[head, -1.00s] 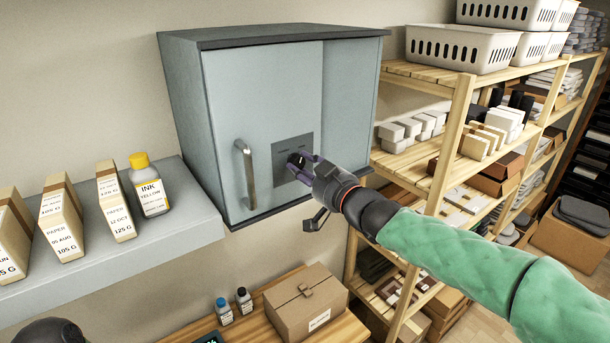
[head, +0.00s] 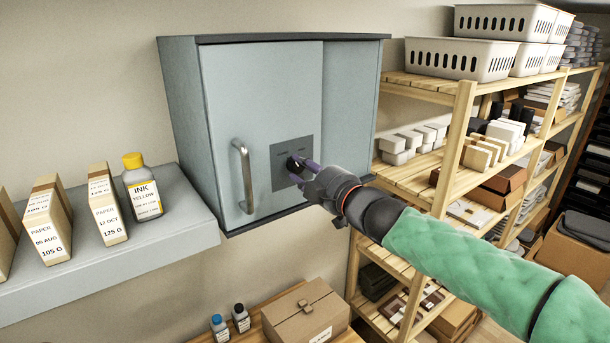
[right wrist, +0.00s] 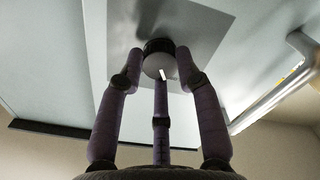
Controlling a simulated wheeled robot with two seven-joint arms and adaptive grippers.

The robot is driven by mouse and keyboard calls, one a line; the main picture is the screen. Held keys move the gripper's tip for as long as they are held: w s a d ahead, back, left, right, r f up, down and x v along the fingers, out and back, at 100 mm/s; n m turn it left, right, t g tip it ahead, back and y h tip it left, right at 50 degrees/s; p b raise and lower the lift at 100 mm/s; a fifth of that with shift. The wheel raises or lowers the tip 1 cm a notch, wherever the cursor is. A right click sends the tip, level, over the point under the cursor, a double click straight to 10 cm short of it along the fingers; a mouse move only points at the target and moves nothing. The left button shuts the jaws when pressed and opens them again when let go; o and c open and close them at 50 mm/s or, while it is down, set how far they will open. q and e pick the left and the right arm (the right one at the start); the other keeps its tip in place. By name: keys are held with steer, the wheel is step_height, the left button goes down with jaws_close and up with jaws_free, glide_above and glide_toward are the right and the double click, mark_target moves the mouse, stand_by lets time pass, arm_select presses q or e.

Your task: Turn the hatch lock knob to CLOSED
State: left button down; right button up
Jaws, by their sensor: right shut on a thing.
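The hatch lock knob (head: 292,163) is small, round and dark, on a dark grey plate (head: 279,181) on the front of the grey cabinet's hatch. In the right wrist view the knob (right wrist: 158,46) shows a pale face with a white mark at its lower right. My right gripper (head: 299,169) reaches in from the right. Its three purple fingers (right wrist: 160,75) sit around the knob, shut on it. The plate's lettering is too small to read, and the gripper hides part of the plate. My left gripper is out of view.
A vertical bar handle (head: 243,178) stands out left of the knob; it also shows in the right wrist view (right wrist: 275,100). Left is a wall shelf (head: 150,245) with paper boxes and a yellow-capped ink bottle (head: 143,188). Wooden racks (head: 455,140) stand close on the right.

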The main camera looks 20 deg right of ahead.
steer(key=shift+r+n, duration=0.25)
steer(key=shift+n, duration=0.65)
steer(key=o, duration=1.1)
steer(key=shift+o, duration=0.2)
steer(key=shift+a+f, duration=0.1)
steer(key=shift+a, duration=0.05)
steer(key=shift+s+d, duration=0.2)
steer(key=v, duration=1.1)
steer(key=shift+s, duration=0.35)
